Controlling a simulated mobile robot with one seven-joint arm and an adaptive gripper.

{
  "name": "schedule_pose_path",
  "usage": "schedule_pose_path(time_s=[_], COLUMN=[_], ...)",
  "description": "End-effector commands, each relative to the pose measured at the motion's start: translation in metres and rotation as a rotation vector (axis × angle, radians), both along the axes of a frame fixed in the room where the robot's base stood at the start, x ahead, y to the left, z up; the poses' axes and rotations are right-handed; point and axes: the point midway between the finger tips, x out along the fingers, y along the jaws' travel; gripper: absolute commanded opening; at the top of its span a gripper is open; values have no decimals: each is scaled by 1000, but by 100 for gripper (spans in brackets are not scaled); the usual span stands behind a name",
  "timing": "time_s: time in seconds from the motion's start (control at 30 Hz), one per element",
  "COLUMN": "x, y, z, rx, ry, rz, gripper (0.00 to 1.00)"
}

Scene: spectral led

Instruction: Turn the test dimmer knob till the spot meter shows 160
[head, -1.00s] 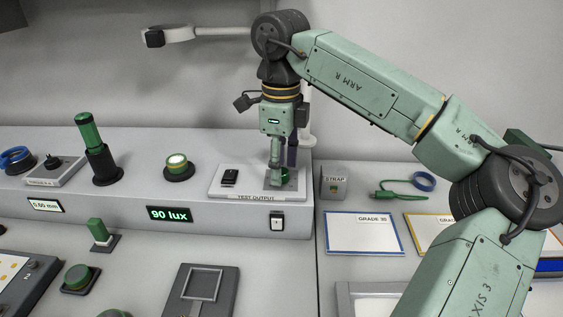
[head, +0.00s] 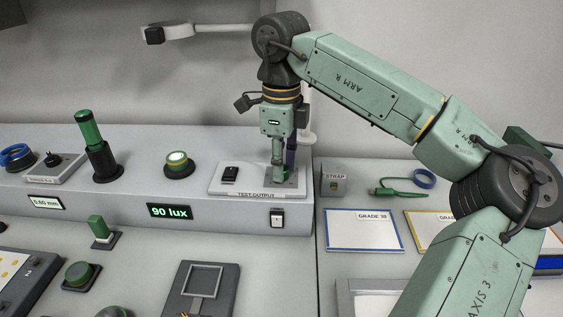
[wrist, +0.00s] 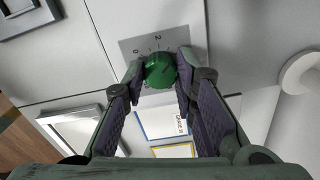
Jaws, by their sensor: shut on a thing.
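The green test dimmer knob (wrist: 160,70) sits on a grey scale plate (wrist: 150,45) with printed numbers, in the wrist view. My gripper (wrist: 161,63) points down at it, with one purple-padded finger on each side, shut on the knob. The knob's pointer direction is hard to tell. In the head view the knob (head: 286,175) is partly hidden by my fingers at the right end of the TEST OUTPUT panel (head: 256,195). The lit meter display (head: 170,211) on the bench front reads 90 lux.
A lit round lamp with a green ring (head: 178,165) stands left of the panel. A black switch (head: 230,174) sits on the panel, and a white rocker switch (head: 277,218) is on the bench front. The STRAP box (head: 334,184) is just right.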

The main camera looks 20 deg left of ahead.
Motion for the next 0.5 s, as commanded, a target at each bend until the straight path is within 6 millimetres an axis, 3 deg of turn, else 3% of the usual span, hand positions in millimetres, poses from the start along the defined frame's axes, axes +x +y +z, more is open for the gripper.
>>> schedule_pose_path(time_s=[0.5], x=[0], y=[0], z=[0], rx=[-2], ry=[0], rz=[-95], gripper=[0])
